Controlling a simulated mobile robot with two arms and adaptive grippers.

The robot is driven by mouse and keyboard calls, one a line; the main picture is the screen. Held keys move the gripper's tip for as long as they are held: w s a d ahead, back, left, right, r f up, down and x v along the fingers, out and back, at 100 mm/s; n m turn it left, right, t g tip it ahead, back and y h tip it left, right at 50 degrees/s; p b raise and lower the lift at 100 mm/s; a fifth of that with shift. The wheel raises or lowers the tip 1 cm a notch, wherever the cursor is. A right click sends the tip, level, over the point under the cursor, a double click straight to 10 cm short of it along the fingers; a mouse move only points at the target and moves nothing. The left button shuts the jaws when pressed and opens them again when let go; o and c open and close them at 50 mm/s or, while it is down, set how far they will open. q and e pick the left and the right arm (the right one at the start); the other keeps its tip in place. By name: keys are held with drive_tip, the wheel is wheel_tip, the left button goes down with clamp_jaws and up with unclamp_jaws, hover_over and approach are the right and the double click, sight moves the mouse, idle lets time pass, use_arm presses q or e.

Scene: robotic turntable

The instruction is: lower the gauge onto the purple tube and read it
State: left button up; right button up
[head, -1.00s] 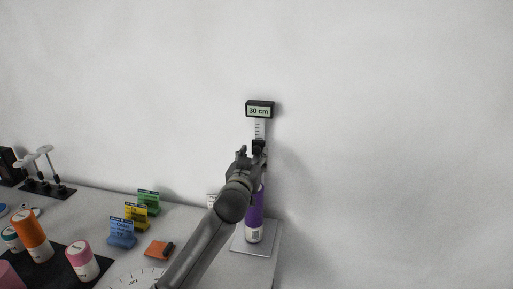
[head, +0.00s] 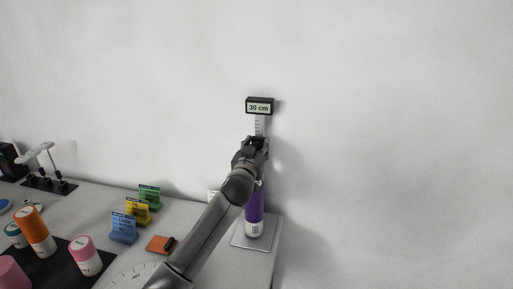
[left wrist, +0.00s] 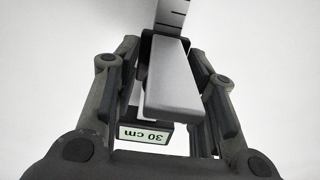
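The purple tube (head: 254,207) stands upright on a square grey plate (head: 262,238), its upper part behind my arm. The gauge display (head: 259,107) reads "30 cm" above it, on a scale strip (head: 260,126) with black marks. My left gripper (head: 257,143) is at the gauge's slider, below the display. In the left wrist view its fingers (left wrist: 166,60) stand on either side of the slider's pale grey block (left wrist: 172,85), with a narrow gap showing; firm contact is not visible. The gauge's lower end against the tube is hidden. My right gripper is not in view.
A round marked dial (head: 135,277) lies at the front. Blue (head: 123,229), yellow (head: 138,211) and green (head: 149,197) holders stand left, near an orange block (head: 160,244). An orange tube (head: 35,232) and pink tube (head: 85,256) stand on a black mat. The table ends right of the plate.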

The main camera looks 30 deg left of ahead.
use_arm(q)
clamp_jaws()
wheel_tip(320, 180, down, 8)
drive_tip(key=b, duration=0.6)
drive_tip(key=shift+f, duration=0.15)
drive_tip(key=o, duration=0.6)
unclamp_jaws()
drive_tip(key=v, duration=1.2)
drive_tip(key=shift+d, duration=0.1)
